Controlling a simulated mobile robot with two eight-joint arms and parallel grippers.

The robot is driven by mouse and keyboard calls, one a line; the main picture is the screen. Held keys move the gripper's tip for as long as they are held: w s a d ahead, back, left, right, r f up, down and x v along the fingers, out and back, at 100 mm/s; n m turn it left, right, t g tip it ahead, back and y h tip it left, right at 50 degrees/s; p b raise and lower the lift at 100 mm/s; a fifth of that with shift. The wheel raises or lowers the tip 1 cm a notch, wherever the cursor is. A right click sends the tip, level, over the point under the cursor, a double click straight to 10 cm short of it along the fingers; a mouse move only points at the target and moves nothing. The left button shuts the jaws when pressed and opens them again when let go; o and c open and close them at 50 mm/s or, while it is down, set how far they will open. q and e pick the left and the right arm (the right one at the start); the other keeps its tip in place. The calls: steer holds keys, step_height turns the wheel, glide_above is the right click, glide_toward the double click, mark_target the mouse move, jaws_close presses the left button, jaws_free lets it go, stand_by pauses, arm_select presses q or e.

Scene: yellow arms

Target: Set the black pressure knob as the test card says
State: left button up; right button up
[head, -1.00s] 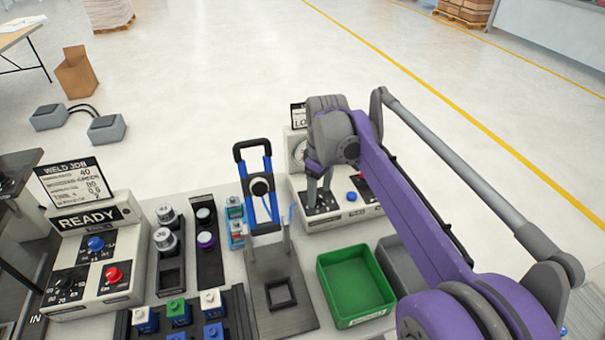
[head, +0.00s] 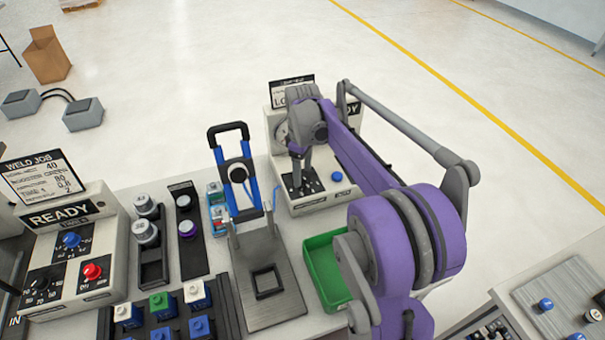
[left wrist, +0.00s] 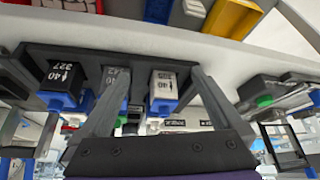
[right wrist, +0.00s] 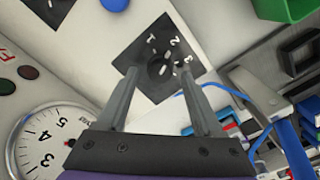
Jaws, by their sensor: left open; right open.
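The black pressure knob (right wrist: 160,66) is on a black plate marked 1, 2 and 3 in the right wrist view. In the head view its plate (head: 293,190) is on the white test station, partly covered by my gripper. My right gripper (right wrist: 159,74) is open, one finger on each side of the knob in the picture; contact cannot be told. It also shows in the head view (head: 299,172). The test card (head: 292,84) stands behind, mostly hidden by my arm and unreadable. My left gripper (left wrist: 155,72) is open, seen only in its wrist view, below blue-based blocks labelled 40.
A round gauge (right wrist: 45,145) and a blue button (head: 337,177) are near the knob. A blue-handled clamp fixture (head: 262,300) and a green bin (head: 322,268) stand in front. The weld job station (head: 100,250) is at the left.

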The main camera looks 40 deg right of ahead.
steer(key=shift+f, duration=0.7)
jaws_close()
